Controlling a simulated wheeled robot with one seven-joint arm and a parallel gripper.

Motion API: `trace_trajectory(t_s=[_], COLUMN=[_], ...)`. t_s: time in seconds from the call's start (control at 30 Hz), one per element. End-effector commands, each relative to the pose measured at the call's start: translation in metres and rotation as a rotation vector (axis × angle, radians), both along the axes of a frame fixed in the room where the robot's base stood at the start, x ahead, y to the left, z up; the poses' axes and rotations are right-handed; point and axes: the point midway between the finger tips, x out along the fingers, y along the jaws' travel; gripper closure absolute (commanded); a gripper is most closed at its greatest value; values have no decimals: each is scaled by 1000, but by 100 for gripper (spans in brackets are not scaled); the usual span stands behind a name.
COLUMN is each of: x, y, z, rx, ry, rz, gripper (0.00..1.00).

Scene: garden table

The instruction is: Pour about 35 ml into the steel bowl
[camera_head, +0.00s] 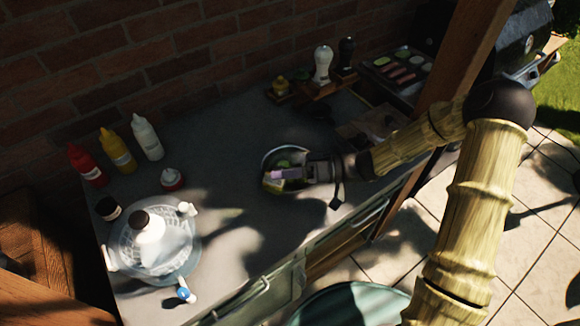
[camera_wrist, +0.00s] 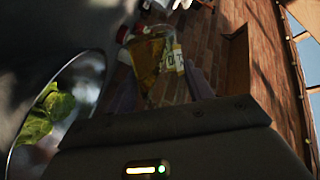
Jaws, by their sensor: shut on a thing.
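The steel bowl (camera_head: 267,160) stands on the grey counter near the middle of the head view, with green leaves inside. Its shiny rim and leaves also show at the left of the wrist view (camera_wrist: 45,115). My gripper (camera_head: 284,174) is at the bowl's front side in the head view. It is shut on a small clear bottle (camera_wrist: 150,62) of amber liquid with a pale label. The bottle also shows at the front left of the bowl (camera_head: 273,185). It looks tilted. Its mouth and any stream are too small or hidden to tell.
Red (camera_head: 86,165), yellow (camera_head: 117,150) and white (camera_head: 147,138) squeeze bottles stand at the left by the brick wall. Two mills (camera_head: 323,65) (camera_head: 347,54) stand behind. Counter left of the bowl is mostly clear.

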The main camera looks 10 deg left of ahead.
Motion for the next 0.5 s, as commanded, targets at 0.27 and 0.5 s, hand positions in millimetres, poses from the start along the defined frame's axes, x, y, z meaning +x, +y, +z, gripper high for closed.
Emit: trace_trajectory(t_s=[0.27,0.5], x=[4,5], y=[-1,-1], z=[0,2], rx=[-13,-32], ry=[-102,-238], rz=[-1,0], gripper=[79,79])
